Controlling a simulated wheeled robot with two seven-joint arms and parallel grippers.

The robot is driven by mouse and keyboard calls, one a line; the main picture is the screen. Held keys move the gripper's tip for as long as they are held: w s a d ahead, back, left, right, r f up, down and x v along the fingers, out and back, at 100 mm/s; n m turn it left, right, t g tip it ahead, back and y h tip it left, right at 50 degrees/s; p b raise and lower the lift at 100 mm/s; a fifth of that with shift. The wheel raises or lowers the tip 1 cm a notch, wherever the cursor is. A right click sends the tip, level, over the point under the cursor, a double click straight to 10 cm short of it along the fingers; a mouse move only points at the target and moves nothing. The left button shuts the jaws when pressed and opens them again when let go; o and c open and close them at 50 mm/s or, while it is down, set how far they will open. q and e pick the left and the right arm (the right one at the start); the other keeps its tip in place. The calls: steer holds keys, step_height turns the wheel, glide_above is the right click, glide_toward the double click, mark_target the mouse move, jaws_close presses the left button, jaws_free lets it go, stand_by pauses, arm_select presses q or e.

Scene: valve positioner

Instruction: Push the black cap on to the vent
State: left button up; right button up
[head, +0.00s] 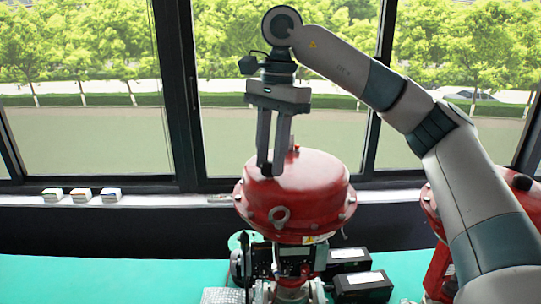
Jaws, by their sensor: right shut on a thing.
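My right gripper (270,168) points straight down over the red domed actuator (318,180), at the left part of its top. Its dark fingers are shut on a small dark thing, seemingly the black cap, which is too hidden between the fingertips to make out. A small red fitting (296,149) shows just right of the fingers at the top of the dome; I cannot tell whether it is the vent. Whether the fingertips touch the dome is unclear. My left gripper is not in view.
A second red actuator (432,212) with a black cap on top (522,182) stands at the right, partly behind my right arm. Black boxes (362,287) lie on the green table (100,280). Three small white boxes (82,195) sit on the window sill.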

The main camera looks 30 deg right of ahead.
steer(key=shift+f, duration=0.25)
steer(key=o, duration=1.2)
steer(key=shift+c, duration=0.2)
steer(key=shift+r, duration=0.75)
step_height(320, 180, up, 16)
steer(key=d+p, duration=0.1)
steer(key=d, duration=0.1)
steer(key=shift+w, duration=0.25)
steer(key=shift+f, duration=0.15)
